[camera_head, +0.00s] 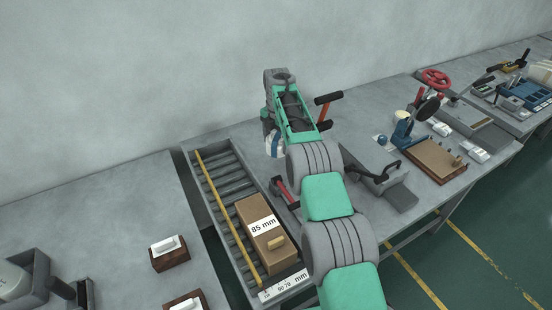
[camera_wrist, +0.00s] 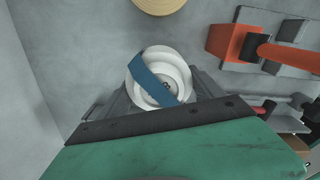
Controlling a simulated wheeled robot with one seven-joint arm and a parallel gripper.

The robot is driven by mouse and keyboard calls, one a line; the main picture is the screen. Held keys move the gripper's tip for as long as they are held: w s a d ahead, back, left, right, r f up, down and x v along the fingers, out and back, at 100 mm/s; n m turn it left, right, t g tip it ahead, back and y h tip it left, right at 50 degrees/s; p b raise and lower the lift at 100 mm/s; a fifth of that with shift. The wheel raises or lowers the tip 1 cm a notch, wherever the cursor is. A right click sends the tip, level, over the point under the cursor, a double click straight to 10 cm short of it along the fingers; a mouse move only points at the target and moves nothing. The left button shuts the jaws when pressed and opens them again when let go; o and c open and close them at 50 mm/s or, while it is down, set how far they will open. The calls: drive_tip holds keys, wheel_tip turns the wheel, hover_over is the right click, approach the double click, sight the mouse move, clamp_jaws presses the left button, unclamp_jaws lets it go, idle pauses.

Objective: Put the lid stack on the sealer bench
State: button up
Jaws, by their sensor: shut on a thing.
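The lid stack (camera_head: 274,146) is a white, round stack with a blue band, hanging under the end of my arm in the head view. It also shows in the wrist view (camera_wrist: 174,62), with the blue band crossing it diagonally. My gripper (camera_head: 270,130) is shut on the stack, above the grey bench (camera_head: 345,125) and right of the roller track's far end. In the wrist view, grey gripper parts (camera_wrist: 158,97) sit at both sides of the stack. The gap beneath the stack cannot be judged, and my arm hides part of the bench.
A lever with a red-orange handle (camera_head: 328,98) stands close right of my gripper. A wall (camera_head: 120,70) rises behind.

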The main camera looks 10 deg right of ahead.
sight(277, 137)
drive_tip(key=shift+f+p, duration=0.35)
drive_tip(key=shift+f, duration=2.85)
drive_tip(key=o, duration=1.5)
drive_tip(key=shift+r, duration=0.15)
wheel_tip(277, 137, up, 12)
drive_tip(key=shift+r, duration=0.1)
drive_tip(key=s+r+m+t, duration=0.2)
drive_tip(key=s+r+m, duration=1.05)
drive_tip(key=r, duration=0.25)
drive_tip(key=s+f+m, duration=0.2)
drive_tip(key=s+m, duration=0.2)
drive_tip(key=s, duration=0.4)
drive_tip(key=s+f+m+t, duration=0.1)
drive_tip(key=s+m, duration=0.3)
drive_tip(key=s, duration=0.5)
drive_tip(key=s+f+m, duration=0.3)
drive_tip(key=s+m, duration=0.1)
drive_tip(key=s, duration=0.5)
drive_tip(key=shift+s+f+t, duration=0.15)
drive_tip(key=shift+f+t, duration=0.2)
drive_tip(key=shift+t, duration=0.05)
